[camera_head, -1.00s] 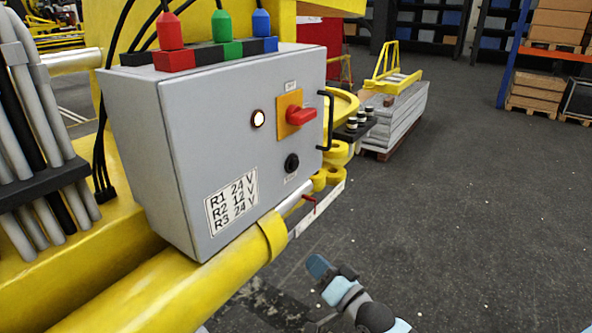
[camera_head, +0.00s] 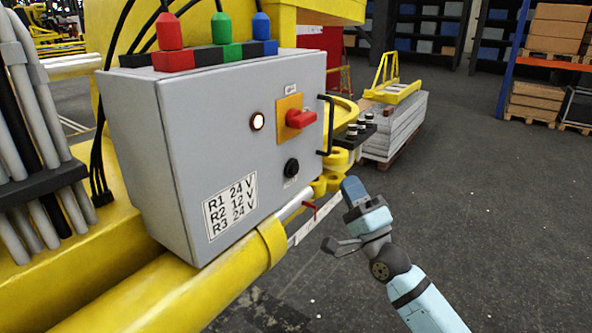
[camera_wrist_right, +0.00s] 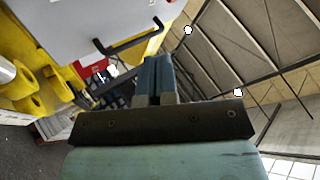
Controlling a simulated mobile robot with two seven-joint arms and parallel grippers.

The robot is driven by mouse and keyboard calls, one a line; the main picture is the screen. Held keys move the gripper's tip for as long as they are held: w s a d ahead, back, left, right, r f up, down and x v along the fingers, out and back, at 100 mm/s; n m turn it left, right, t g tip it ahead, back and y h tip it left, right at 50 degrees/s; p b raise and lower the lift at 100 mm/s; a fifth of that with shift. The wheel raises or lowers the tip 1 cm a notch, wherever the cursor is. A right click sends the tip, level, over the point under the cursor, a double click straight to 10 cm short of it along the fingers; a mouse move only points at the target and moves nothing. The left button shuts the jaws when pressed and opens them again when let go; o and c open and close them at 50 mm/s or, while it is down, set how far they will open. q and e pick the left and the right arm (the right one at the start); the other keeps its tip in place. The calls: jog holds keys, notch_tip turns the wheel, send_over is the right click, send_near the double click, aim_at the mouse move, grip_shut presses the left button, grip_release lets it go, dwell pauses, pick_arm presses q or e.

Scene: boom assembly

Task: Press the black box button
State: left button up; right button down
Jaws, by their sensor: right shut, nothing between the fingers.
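The grey control box (camera_head: 220,150) stands on the yellow boom in the head view. Its front bears a round black button (camera_head: 291,167) low on the right, below a red rotary switch (camera_head: 300,118) on a yellow plate. A lit lamp (camera_head: 257,121) is to the left of the switch. My right gripper (camera_head: 349,187) is right of the box and a little lower than the button, apart from it. Its blue fingers are together and empty. In the right wrist view the closed fingers (camera_wrist_right: 155,75) point toward the black handle; the button does not show there. My left gripper is out of view.
A black handle (camera_head: 327,125) juts from the box's right edge. Red, green and blue connectors with cables sit on top. The yellow boom tube (camera_head: 190,290) runs below the box. The floor at right is clear; shelves and stacked pallets stand far back.

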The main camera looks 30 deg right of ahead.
jog(key=w+a, duration=0.3)
jog(key=w, duration=0.5)
jog(key=shift+a, duration=0.15)
jog(key=shift+w, duration=0.1)
dwell(1.9)
jog(key=shift+w+a, duration=0.2)
jog(key=shift+w, duration=0.15)
jog(key=shift+w+a, duration=0.15)
jog(key=shift+w, duration=0.3)
dwell(0.8)
jog(key=shift+s, duration=0.15)
jog(key=shift+s+d, duration=0.3)
jog(key=shift+s, duration=0.4)
jog(key=s, duration=0.1)
jog(key=s+d, duration=0.1)
jog(key=s, duration=0.1)
jog(key=s+d, duration=0.1)
jog(key=shift+s, duration=0.3)
